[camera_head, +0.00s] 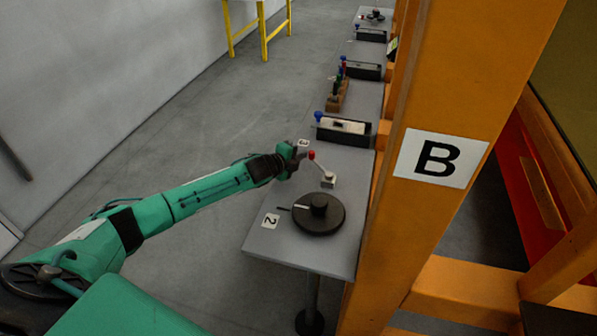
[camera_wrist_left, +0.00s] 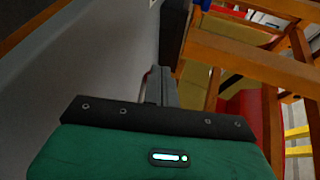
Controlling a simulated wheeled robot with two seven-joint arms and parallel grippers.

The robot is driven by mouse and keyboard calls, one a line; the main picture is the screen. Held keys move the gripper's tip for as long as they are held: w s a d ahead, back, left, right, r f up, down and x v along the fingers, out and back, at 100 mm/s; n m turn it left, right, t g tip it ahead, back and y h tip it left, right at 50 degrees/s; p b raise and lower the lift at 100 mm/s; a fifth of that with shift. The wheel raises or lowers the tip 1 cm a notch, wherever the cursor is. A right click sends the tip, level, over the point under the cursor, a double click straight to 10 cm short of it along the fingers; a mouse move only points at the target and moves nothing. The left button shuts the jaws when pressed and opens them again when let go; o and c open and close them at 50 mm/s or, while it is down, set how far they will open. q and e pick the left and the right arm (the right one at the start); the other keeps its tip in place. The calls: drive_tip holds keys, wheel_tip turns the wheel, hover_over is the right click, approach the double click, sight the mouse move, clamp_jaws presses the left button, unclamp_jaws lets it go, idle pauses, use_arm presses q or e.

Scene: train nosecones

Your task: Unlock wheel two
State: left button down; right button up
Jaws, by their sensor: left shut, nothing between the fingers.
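Wheel two is a black round handwheel (camera_head: 320,214) with a raised hub and a pale mark on its rim, lying flat on the near end of the narrow grey table. A card marked 2 (camera_head: 270,220) is beside it on the left. Just beyond the wheel stands a small lever with a red knob (camera_head: 312,155) on a pale base (camera_head: 328,181). My left gripper (camera_head: 300,152) is shut and empty, close to the left of the red knob; I cannot tell whether they touch. It also shows in the left wrist view (camera_wrist_left: 159,82). My right gripper is not in view.
The grey table (camera_head: 335,259) runs away along an orange frame (camera_head: 419,215) marked B, close on its right. Beyond the lever stand a black box with a blue knob (camera_head: 343,130) and more devices. Open grey floor lies left of the table.

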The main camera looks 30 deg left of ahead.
use_arm(q)
drive_tip(key=shift+w+d, duration=0.25)
drive_tip(key=shift+w, duration=0.5)
drive_tip(key=shift+w+d, duration=0.1)
drive_tip(key=shift+w, duration=0.35)
drive_tip(key=shift+w+d, duration=0.2)
drive_tip(key=shift+w, duration=0.2)
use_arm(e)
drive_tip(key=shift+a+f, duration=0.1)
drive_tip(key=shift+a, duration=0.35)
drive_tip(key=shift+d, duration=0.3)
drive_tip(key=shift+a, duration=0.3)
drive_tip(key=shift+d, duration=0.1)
